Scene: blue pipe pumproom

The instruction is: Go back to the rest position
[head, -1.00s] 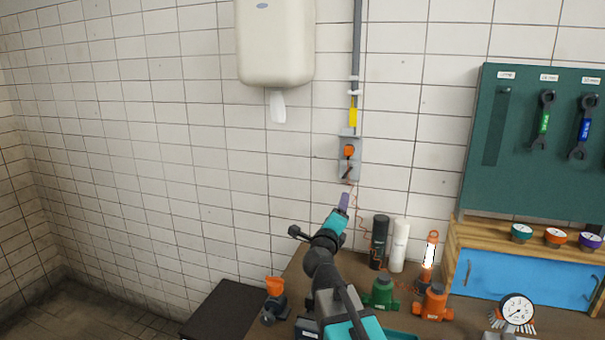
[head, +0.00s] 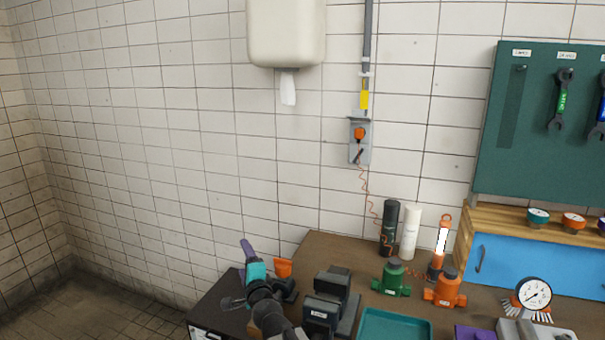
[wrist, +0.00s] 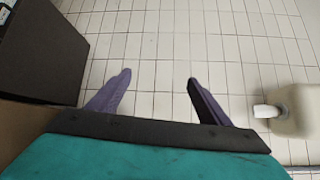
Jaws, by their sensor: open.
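My gripper (head: 246,247) is in the lower middle of the head view, above the left end of the workbench (head: 330,250) and the dark cabinet beside it. In the wrist view its two purple fingers (wrist: 158,80) stand wide apart with nothing between them. My arm and gripper partly hide an orange-topped item (head: 283,267) on the bench.
A dark low cabinet (head: 215,300) stands left of the bench. Black boxes (head: 325,310), a teal tray (head: 395,325), green (head: 393,278) and orange (head: 447,290) fittings and two cylinders (head: 389,228) crowd the bench. A white dispenser (head: 287,30) hangs on the wall. Floor at left is clear.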

